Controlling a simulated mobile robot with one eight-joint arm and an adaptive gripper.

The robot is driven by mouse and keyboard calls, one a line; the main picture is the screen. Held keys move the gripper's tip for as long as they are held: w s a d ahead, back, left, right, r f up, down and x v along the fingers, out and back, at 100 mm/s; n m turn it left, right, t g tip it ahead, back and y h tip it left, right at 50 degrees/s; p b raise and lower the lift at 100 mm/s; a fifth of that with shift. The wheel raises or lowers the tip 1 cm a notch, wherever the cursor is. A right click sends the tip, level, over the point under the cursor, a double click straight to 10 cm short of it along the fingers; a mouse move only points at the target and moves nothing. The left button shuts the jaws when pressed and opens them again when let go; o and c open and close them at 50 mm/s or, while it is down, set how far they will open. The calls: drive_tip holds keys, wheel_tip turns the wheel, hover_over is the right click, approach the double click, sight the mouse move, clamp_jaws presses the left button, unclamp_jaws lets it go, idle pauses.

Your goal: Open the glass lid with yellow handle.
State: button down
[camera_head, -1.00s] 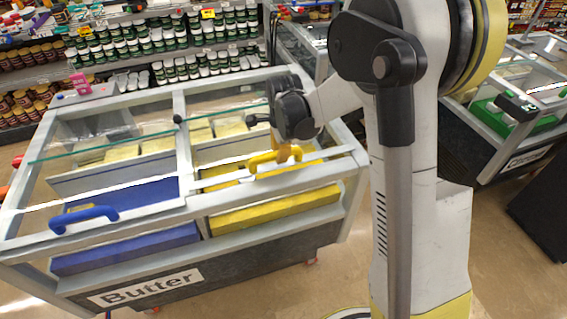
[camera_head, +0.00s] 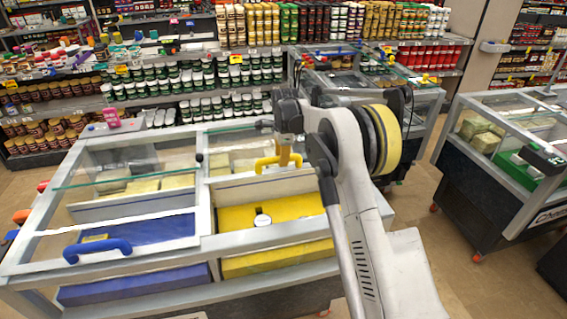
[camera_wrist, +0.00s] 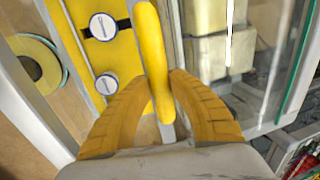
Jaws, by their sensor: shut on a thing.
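The yellow handle (camera_head: 272,161) of the right glass lid (camera_head: 232,152) stands toward the back of the butter chest freezer (camera_head: 206,228). In the wrist view, the yellow handle (camera_wrist: 152,30) passes between the two yellow fingers of my gripper (camera_wrist: 160,82), which are shut on it. My gripper (camera_head: 286,157) also shows at the handle in the head view, with its fingertips partly hidden. The front of the right compartment, with its yellow floor (camera_head: 245,217), lies uncovered in front of the lid.
The left glass lid has a blue handle (camera_head: 97,250) near the front edge. Small round white-topped items (camera_wrist: 103,27) sit on the yellow surface. A second freezer with a green handle (camera_head: 525,170) stands right. Stocked shelves (camera_head: 180,80) line the back. Floor between freezers is clear.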

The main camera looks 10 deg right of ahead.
drive_tip(key=c, duration=1.2)
unclamp_jaws()
drive_tip(key=shift+w, duration=0.1)
wheel_tip(320, 180, up, 12)
drive_tip(key=s, duration=0.2)
drive_tip(key=shift+s+f, duration=0.15)
drive_tip(key=shift+s, duration=0.05)
